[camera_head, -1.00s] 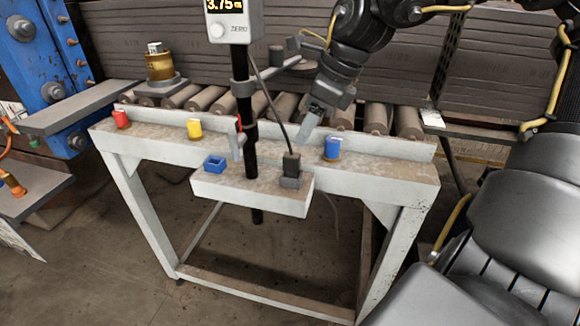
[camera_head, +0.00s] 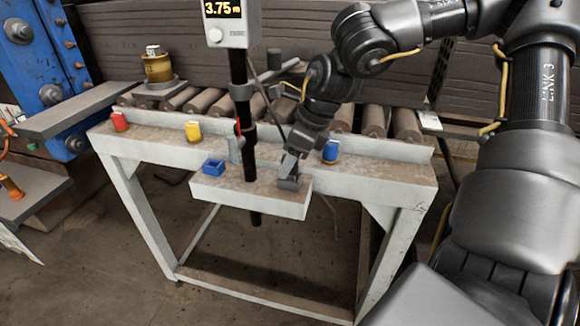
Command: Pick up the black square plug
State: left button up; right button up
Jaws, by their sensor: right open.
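My right gripper (camera_head: 291,163) reaches down from the upper right over the right end of the small white shelf (camera_head: 250,200). It is open, with its fingers at the spot of the black square plug. The plug is hidden by the fingers, and I cannot tell whether they touch it. A dark grey holder (camera_head: 288,184) shows just below the fingertips. A small blue square socket (camera_head: 214,167) stands on the left end of the shelf. My left gripper is not in view.
A black pole (camera_head: 240,100) carrying a gauge (camera_head: 224,25) rises from the shelf, left of my gripper. Red (camera_head: 119,121), yellow (camera_head: 193,131) and blue (camera_head: 331,151) cylinders stand on the white bench (camera_head: 380,180). Rollers (camera_head: 375,120) lie behind.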

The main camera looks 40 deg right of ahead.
grip_shut()
jog(key=shift+r, duration=0.1)
jog(key=shift+r, duration=0.4)
jog(key=v, duration=0.2)
jog(key=shift+r+b, duration=0.4)
jog(key=shift+r, duration=0.05)
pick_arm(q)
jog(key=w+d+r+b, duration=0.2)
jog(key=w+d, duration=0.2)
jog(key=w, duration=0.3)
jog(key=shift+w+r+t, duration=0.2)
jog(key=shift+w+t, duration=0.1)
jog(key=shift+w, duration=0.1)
pick_arm(e)
jog(key=s+d, duration=1)
jog(key=s, duration=0.4)
jog(key=shift+s, duration=0.15)
